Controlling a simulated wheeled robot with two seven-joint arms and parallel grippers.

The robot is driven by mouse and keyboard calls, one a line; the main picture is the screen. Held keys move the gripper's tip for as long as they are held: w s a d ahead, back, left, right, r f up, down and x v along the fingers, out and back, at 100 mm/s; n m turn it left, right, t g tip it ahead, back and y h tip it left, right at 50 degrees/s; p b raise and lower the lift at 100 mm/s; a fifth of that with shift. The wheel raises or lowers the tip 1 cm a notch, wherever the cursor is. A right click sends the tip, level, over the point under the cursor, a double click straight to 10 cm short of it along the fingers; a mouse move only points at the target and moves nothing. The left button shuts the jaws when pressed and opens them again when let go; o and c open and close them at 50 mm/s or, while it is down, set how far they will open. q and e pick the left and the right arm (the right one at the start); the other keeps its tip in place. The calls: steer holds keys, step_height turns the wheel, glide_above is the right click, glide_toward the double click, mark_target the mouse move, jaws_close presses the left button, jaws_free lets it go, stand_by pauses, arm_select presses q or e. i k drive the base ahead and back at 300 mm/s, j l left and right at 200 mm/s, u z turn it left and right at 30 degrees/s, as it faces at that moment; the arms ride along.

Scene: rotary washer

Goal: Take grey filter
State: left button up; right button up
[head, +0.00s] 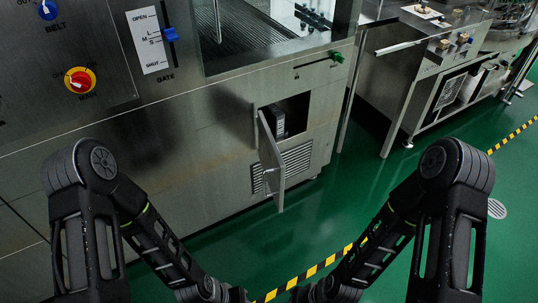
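A grey block-shaped item (277,121), which looks like the grey filter, sits inside a small dark opening low on the front of the steel machine. The opening's small hinged metal door (271,160) stands open, swung outward. It hides part of the opening's left side. My two arms reach down to the bottom edge of the head view, well short of the opening. Their forearms converge near the bottom centre, and the grippers themselves are cut off below the frame.
The steel machine (160,130) fills the left and centre, with a vented panel (297,160) beside the door. A second steel machine (400,60) stands at the right. The green floor (350,190) is clear between them, crossed by yellow-black tape (320,268).

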mark_target(275, 118)
steer(key=l+u, duration=0.1)
steer(key=u, duration=0.35)
steer(key=l+u, duration=0.1)
steer(key=u, duration=0.3)
steer(key=l+u, duration=0.1)
steer(key=u, duration=0.35)
steer(key=l+u, duration=0.25)
steer(key=l, duration=0.2)
steer(key=k+l+u, duration=0.2)
steer(key=l, duration=0.2)
steer(key=k+l+u, duration=0.1)
steer(key=l+u, duration=0.15)
steer(key=l, duration=0.15)
steer(key=k+l+u, duration=0.2)
steer(key=l, duration=0.2)
steer(key=k+l, duration=0.15)
steer(key=l, duration=0.2)
steer(key=k+l, duration=0.15)
steer(key=l, duration=0.25)
steer(key=i+l, duration=0.4)
